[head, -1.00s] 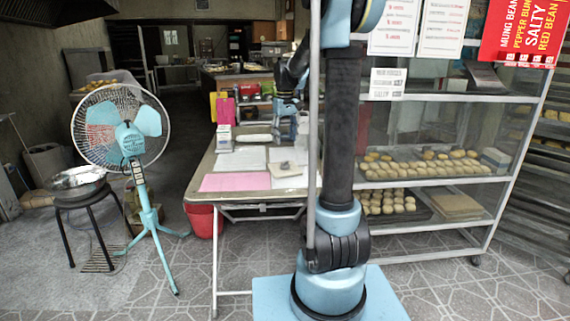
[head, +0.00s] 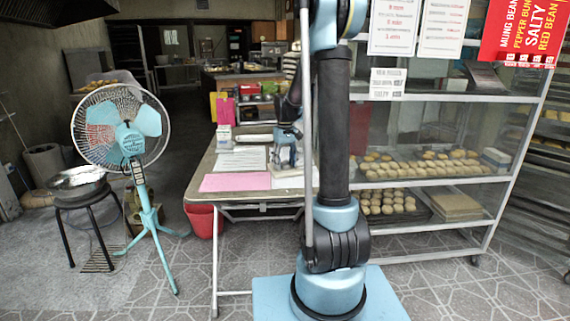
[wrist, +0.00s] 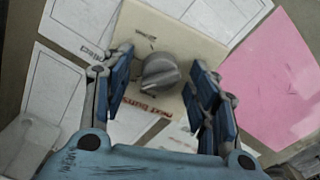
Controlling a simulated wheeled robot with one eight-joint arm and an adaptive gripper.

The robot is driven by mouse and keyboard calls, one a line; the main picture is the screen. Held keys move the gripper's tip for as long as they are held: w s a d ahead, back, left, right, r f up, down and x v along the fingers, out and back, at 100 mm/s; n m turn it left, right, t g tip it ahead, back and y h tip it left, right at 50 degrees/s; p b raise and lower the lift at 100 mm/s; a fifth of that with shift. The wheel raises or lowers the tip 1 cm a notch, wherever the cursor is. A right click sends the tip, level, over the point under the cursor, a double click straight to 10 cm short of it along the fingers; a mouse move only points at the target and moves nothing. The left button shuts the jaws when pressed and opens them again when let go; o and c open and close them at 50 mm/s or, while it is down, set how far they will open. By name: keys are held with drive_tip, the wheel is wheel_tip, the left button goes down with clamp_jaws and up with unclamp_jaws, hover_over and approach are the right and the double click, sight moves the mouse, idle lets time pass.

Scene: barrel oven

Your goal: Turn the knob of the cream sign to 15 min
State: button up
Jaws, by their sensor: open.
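The cream sign (wrist: 189,44) lies flat among papers on the table in the wrist view. Its round grey knob (wrist: 160,76) has a raised grip bar and sits near the sign's middle. Small markings are printed around the knob, too small to read surely. My gripper (wrist: 160,85) is open, with one blue finger on each side of the knob and a gap on both sides.
White papers and a pink sheet (head: 235,182) lie on the table (head: 205,160). A glass-sided rack with trays of buns (head: 420,165) stands right of the table. A teal fan (head: 130,140) and a stool with a metal bowl (head: 76,180) stand at the left.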

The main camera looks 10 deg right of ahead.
drive_tip(key=c, duration=1.1)
drive_tip(key=shift+m, duration=0.5)
drive_tip(key=m, duration=0.3)
drive_tip(key=shift+m, duration=2.4)
drive_tip(key=o, duration=1.1)
